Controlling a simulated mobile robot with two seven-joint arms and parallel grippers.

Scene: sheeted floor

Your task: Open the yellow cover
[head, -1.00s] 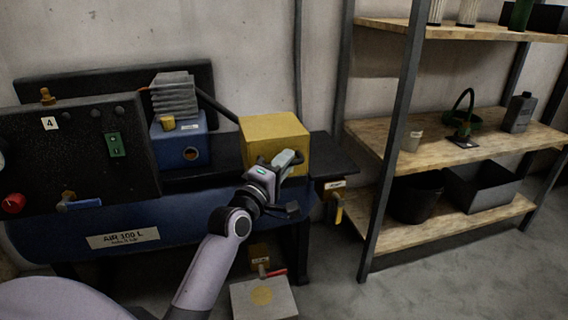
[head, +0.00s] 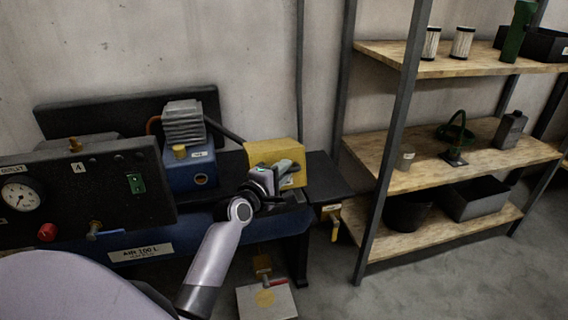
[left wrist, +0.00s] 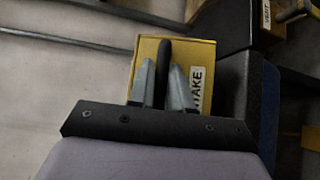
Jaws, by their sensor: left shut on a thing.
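The yellow cover (head: 262,153) is a box-shaped housing on the right part of the dark compressor top, against the wall. In the left wrist view the yellow cover (left wrist: 205,52) has a dark bar-like handle (left wrist: 163,62) and a white label reading "INTAKE". My left gripper (head: 292,168) is at the front of the cover, and in the left wrist view its two fingers (left wrist: 162,75) stand on either side of the handle, shut on it. The cover's underside and hinge are hidden. My right gripper is in no view.
The blue compressor tank (head: 270,227) lies below, with a black gauge panel (head: 100,185) at left. A blue motor block (head: 190,172) stands left of the cover. A wooden shelf unit (head: 440,160) stands to the right. A pale box (head: 265,300) sits on the floor.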

